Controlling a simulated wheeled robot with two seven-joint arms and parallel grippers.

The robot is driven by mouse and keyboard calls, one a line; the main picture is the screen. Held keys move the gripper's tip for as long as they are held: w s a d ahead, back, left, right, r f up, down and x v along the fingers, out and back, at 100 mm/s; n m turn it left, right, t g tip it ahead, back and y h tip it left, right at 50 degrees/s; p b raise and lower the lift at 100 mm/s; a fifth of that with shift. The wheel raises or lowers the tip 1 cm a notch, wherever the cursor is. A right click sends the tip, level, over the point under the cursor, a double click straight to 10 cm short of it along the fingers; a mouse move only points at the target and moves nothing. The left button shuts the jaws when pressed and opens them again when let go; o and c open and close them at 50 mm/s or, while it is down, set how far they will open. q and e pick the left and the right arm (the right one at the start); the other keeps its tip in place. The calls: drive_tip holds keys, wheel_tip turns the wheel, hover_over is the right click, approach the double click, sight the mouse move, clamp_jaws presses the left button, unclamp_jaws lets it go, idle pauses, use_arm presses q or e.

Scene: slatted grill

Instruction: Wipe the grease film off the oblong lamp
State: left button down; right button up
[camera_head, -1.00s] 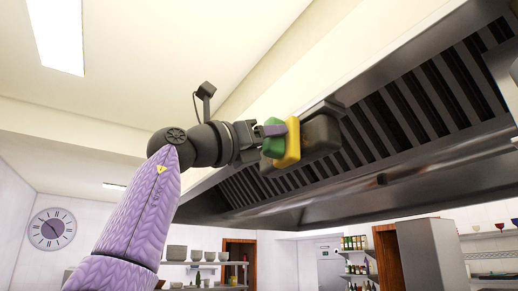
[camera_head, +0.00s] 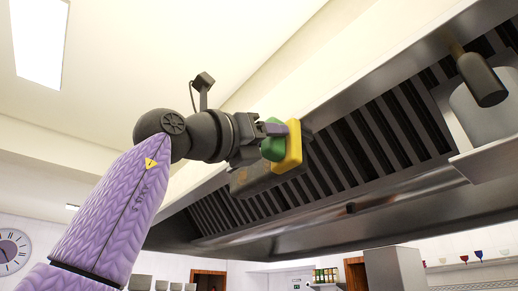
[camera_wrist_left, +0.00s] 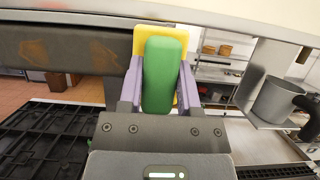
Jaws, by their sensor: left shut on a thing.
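The oblong lamp (camera_head: 252,181) is a dark, long box at the hood's near edge. In the left wrist view the lamp (camera_wrist_left: 62,52) shows rusty-brown smears on its face. My left gripper (camera_head: 276,131) is shut on a sponge with a green back and a yellow pad (camera_head: 294,147). The sponge is at the lamp's right end and covers part of it. In the left wrist view the sponge (camera_wrist_left: 160,75) overlaps the lamp's end; I cannot tell whether it touches. The lamp's surface behind the sponge is hidden. My right gripper is not in view.
The metal hood with dark slatted filters (camera_head: 375,135) spans overhead. A grey pot (camera_head: 487,112) with a dark handle stands on a pale shelf at right. Dark grill grates (camera_wrist_left: 50,140) lie below. The space left of the lamp is open.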

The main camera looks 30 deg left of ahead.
use_arm(q)
drive_tip(key=shift+s+a, duration=0.15)
drive_tip(key=s, duration=0.1)
drive_tip(key=s+a+b, duration=0.1)
drive_tip(key=s, duration=0.1)
drive_tip(key=s+a, duration=0.1)
drive_tip(key=s, duration=0.1)
idle(0.4)
drive_tip(key=s, duration=0.1)
drive_tip(key=s+a, duration=0.1)
drive_tip(key=s, duration=0.1)
drive_tip(key=shift+a+b, duration=0.15)
drive_tip(key=shift+b, duration=0.2)
drive_tip(key=shift+w, duration=0.15)
